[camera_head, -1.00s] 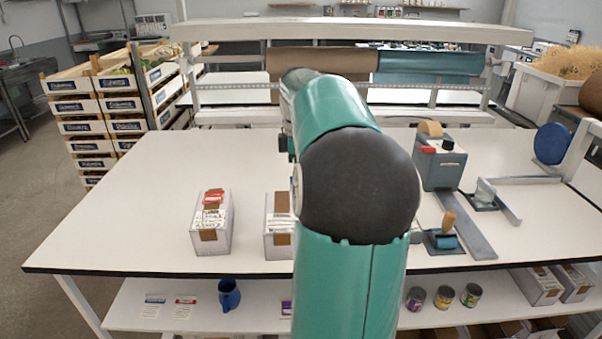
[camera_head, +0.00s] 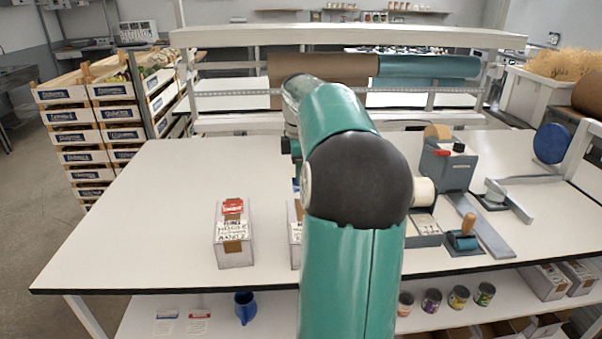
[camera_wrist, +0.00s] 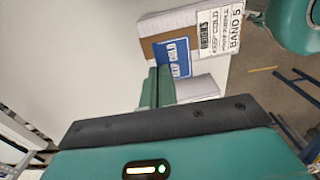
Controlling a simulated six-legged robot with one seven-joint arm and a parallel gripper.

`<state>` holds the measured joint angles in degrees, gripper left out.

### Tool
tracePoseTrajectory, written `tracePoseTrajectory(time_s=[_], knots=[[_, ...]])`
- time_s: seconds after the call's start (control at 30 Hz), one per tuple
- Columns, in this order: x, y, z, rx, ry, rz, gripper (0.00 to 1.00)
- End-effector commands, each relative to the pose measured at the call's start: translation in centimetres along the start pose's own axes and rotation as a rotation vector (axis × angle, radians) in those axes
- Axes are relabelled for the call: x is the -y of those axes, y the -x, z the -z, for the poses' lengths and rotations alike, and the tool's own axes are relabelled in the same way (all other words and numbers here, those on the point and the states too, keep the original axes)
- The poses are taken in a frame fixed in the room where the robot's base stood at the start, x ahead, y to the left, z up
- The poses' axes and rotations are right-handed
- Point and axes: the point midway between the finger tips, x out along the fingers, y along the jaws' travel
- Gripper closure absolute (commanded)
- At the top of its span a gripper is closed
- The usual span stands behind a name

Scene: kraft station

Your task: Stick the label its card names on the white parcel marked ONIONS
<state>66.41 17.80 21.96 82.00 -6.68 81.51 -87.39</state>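A white parcel with brown tape (camera_wrist: 148,47) fills the top of the wrist view. A blue KEEP COLD label (camera_wrist: 176,56) lies against the taped face, at my fingertips. My gripper (camera_wrist: 158,72) has its green fingers close together, apparently shut on the label's edge; whether the label is stuck down is unclear. In the head view my arm hides the gripper and most of this parcel (camera_head: 294,235). Another white parcel (camera_head: 235,255), with a red label, stands left.
The table's left side is clear.

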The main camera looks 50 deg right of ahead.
Motion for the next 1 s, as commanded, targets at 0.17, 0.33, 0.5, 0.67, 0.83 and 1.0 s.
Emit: tracePoseTrajectory(time_s=[0.17,0.33,0.5,0.67,0.83,1.0], knots=[[0.0,-0.7,-0.2,0.0,0.001,0.0,1.0],[0.1,-2.2,-0.2,0.0,0.002,0.0,1.0],[0.1,-3.7,-0.3,0.0,0.0,0.001,1.0],[0.0,-5.0,-0.2,-0.001,-0.001,0.0,1.0],[0.0,-5.9,-0.1,-0.001,-0.001,-0.001,1.0],[0.0,-6.2,-0.1,0.0,-0.001,-0.001,1.0]])
